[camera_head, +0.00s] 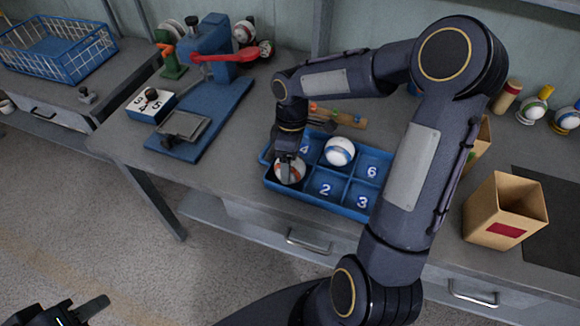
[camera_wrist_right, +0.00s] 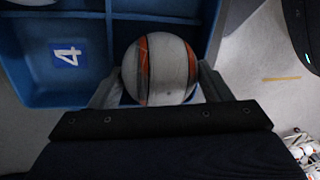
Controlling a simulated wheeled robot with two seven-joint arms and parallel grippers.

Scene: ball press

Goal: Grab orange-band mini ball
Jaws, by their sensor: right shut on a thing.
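The white ball with orange bands (camera_head: 289,170) is at the near-left compartment of the blue numbered tray (camera_head: 320,207). My right gripper (camera_head: 290,157) reaches down over it from above. In the right wrist view, the ball (camera_wrist_right: 160,70) sits between the two fingers, which are shut on it. The compartment marked 4 lies beside it. I cannot tell whether the ball still touches the tray floor. My left gripper (camera_head: 85,311) is at the bottom left, over the floor and partly cut off, so its opening is unclear.
A blue press with a red lever (camera_head: 213,60) stands at left on the bench. A cardboard box (camera_head: 500,212) stands to the right. A wire basket (camera_head: 60,50) is at far left.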

